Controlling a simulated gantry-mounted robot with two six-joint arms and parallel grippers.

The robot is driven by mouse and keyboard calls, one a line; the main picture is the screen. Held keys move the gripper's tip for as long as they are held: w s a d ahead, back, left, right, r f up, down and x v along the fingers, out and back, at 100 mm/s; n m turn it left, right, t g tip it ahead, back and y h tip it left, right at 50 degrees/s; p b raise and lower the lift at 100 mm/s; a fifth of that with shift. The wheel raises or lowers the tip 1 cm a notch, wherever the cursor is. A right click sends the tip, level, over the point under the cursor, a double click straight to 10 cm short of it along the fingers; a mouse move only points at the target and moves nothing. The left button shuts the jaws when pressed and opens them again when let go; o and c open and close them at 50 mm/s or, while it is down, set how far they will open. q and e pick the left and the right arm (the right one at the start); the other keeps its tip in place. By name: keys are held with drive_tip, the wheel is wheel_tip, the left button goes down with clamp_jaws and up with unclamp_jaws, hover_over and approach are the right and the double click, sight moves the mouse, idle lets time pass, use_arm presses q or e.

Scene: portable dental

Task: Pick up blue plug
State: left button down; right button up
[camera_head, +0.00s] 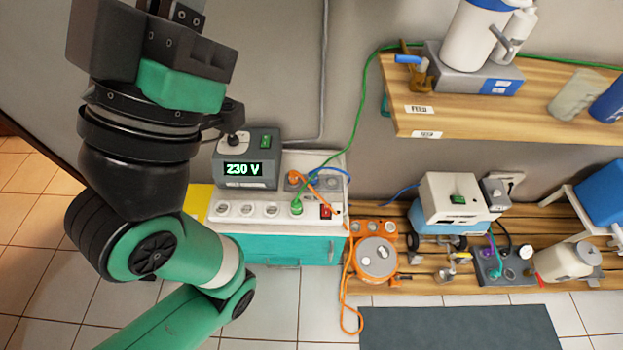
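A blue cable (337,171) curves over the grey socket block at the right end of the white-topped cabinet. I cannot clearly make out a blue plug body on it. My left arm comes in from the lower left and rises up in front of the wall. Its dark wrist end and green housing (180,87) are at the upper left, apart from the blue cable and to its left. The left fingertips are not clear, so I cannot tell what they hold. My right gripper is not in view.
A 230 V display unit (246,160) stands on the cabinet (290,248), behind a row of white sockets with a green plug (296,206). An orange plug (294,177) and cables lie close by. A wooden shelf (520,122) overhangs at the right, above a slatted bench (430,286).

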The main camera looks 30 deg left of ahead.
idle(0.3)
use_arm(q)
drive_tip(key=shift+c, duration=1.8)
unclamp_jaws()
